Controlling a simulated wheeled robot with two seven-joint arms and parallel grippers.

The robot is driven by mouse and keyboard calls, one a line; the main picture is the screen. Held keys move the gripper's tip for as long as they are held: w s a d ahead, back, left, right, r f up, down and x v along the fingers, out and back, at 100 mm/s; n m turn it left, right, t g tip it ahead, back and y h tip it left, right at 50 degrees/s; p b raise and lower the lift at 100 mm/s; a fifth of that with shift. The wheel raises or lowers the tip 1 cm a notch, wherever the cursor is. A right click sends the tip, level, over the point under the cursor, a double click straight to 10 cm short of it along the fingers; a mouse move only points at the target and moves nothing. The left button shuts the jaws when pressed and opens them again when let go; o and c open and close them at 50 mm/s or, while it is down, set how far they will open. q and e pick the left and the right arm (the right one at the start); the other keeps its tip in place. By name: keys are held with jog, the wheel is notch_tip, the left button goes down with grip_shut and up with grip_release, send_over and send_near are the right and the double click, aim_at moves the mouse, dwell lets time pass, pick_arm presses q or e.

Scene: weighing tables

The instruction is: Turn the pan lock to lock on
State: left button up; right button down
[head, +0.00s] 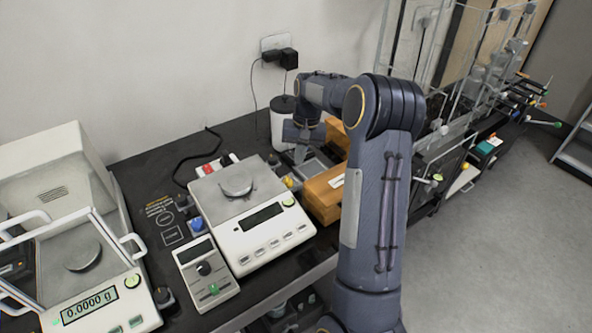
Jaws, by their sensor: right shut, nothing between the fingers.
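I cannot tell which knob is the pan lock, nor read a lock position. My right gripper (301,152) is behind and right of the balance, pointing down, shut and empty, apart from these knobs. My right arm hides part of the table. My left gripper is not in view.
A glass-shielded balance reading 0.0000 g (98,304) stands at left. A grey control box (207,283) is in front of the balance. A white-and-black canister (283,120) and orange-brown boxes (322,196) are near my right gripper. Glassware racks line the right.

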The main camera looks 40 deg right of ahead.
aim_at(292, 180)
jog(key=s+d+r+n+t+y, duration=0.2)
jog(key=s+d+n, duration=0.25)
jog(key=n, duration=1.25)
jog(key=x, duration=0.3)
jog(key=p+x, duration=0.1)
jog(key=x, duration=0.2)
jog(key=p+x, duration=0.1)
jog(key=x, duration=0.2)
jog(key=shift+w+d+f, duration=0.25)
jog(key=shift+w+f, duration=0.15)
jog(key=shift+f, duration=0.05)
jog(key=shift+w+a+r+p, duration=0.15)
jog(key=shift+w+a+p, duration=0.45)
jog(key=shift+w+a, duration=0.65)
jog(key=shift+w+n, duration=0.1)
jog(key=shift+n, duration=0.2)
